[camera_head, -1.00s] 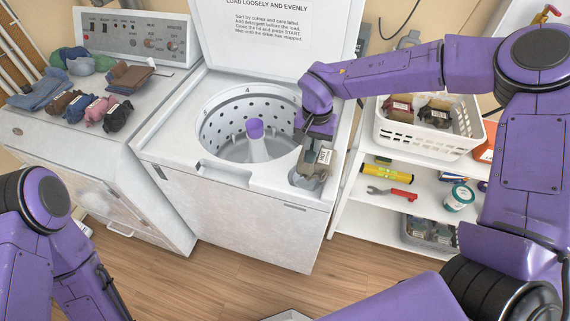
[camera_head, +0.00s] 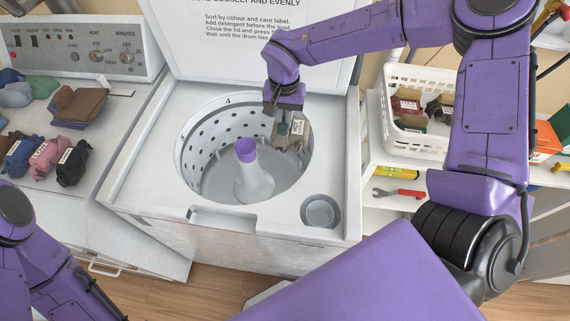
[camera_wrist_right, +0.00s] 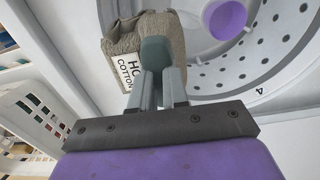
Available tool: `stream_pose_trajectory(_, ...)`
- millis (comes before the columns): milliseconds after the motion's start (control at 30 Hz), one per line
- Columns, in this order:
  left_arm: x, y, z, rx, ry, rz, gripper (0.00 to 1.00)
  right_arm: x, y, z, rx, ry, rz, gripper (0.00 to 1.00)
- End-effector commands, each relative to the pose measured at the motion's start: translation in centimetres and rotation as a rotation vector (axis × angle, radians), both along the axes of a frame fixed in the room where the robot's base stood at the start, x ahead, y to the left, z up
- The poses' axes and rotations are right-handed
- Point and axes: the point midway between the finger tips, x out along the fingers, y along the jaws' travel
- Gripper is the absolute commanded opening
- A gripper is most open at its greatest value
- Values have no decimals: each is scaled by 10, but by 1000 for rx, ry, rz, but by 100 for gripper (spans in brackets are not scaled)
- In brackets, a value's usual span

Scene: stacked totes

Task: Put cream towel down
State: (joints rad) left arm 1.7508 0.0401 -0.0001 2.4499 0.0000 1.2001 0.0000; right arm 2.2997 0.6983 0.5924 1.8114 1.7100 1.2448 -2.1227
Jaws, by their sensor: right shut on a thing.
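The cream towel (camera_head: 304,138), a crumpled grey-beige bundle with a white label, hangs from my right gripper (camera_head: 284,127) at the right side of the open washer drum (camera_head: 202,145). In the right wrist view the right gripper (camera_wrist_right: 158,82) is shut on the towel (camera_wrist_right: 122,44), whose label reads partly "HO… COTTON". The perforated drum wall and the purple-topped agitator (camera_head: 250,168) show beyond it. The towel covers part of the drum's right wall; whether it touches the wall I cannot tell. My left arm shows at the lower left, but its gripper is not in view.
The raised lid (camera_head: 250,45) stands behind the drum. A round cup recess (camera_head: 320,211) sits in the washer top at front right. A white basket (camera_head: 398,80) with bundles stands on the right shelf. Several folded and bundled cloths lie on the left machine.

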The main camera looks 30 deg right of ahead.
Motion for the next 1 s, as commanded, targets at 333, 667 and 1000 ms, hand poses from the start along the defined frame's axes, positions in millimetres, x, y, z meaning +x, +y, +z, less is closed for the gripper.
stream_pose_trajectory(333,-1,0,-51,0,2,0,43,2,5,-51,-1,1,11,0)
stream_pose_trajectory(667,-1,0,-137,-1,1,0,43,0,3,-138,1,1,7,0)
stream_pose_trajectory(1000,-2,0,-214,-1,1,0,43,0,3,-214,1,-1,7,0)
